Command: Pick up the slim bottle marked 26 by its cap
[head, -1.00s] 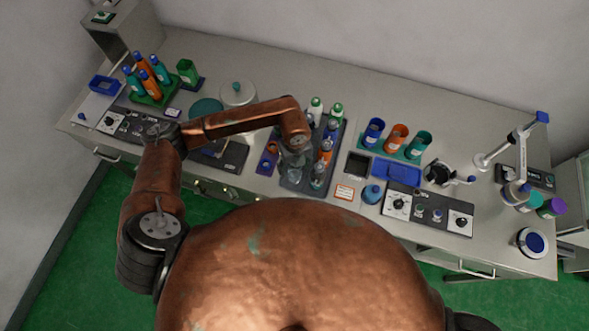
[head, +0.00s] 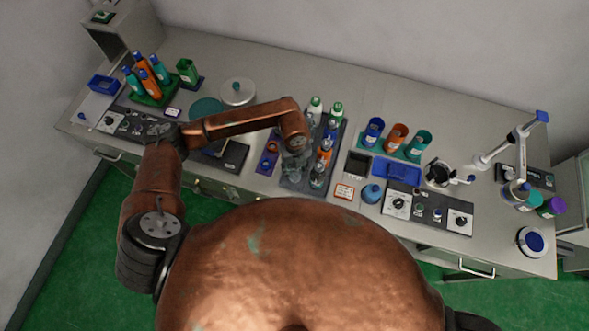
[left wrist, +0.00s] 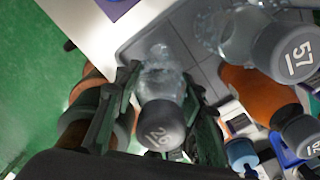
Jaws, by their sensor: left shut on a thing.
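The slim clear bottle with a grey cap marked 26 (left wrist: 160,125) is in the middle of the left wrist view. My left gripper (left wrist: 166,92) has its dark fingers on both sides of this bottle, shut on it near the cap. In the head view my left gripper (head: 296,165) is over the left part of the dark grey bottle rack (head: 290,183), and the arm hides most of the held bottle there. My right gripper is not in view.
Close by in the left wrist view are a clear bottle capped 57 (left wrist: 284,48) and an orange bottle (left wrist: 258,95) with a grey cap. A blue tray (head: 396,171) lies to the right.

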